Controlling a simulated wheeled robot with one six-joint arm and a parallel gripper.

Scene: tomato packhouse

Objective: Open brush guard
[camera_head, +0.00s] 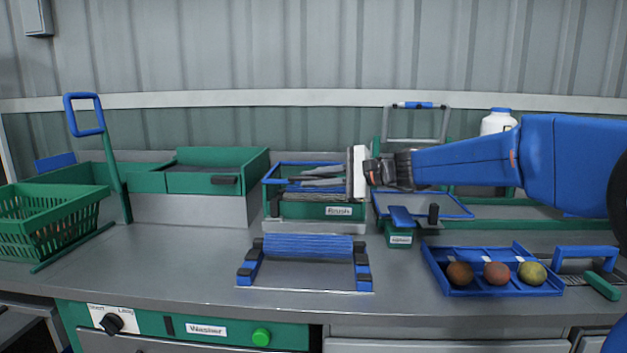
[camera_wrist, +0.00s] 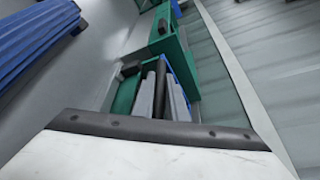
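The brush unit (camera_head: 315,210) is a green box labelled "Brush", left of centre on the bench in the head view. Grey rollers lie inside it, and a blue frame (camera_head: 290,164), which looks like the brush guard, runs around its top. My gripper (camera_head: 359,172) is at the unit's right end, pointing left, with a pale face at its tip. It hides that end of the frame, so contact cannot be told. In the wrist view a pale, dark-edged part fills the bottom, with the grey rollers (camera_wrist: 165,100) and blue frame (camera_wrist: 180,72) beyond. The finger gap is not visible.
A blue roller stand (camera_head: 307,246) is in front of the unit. A blue tray (camera_head: 492,286) with three fruits is at right front. A green crate (camera_head: 50,222) and an upright blue-handled lever (camera_head: 85,115) stand left. Bare bench lies at front left.

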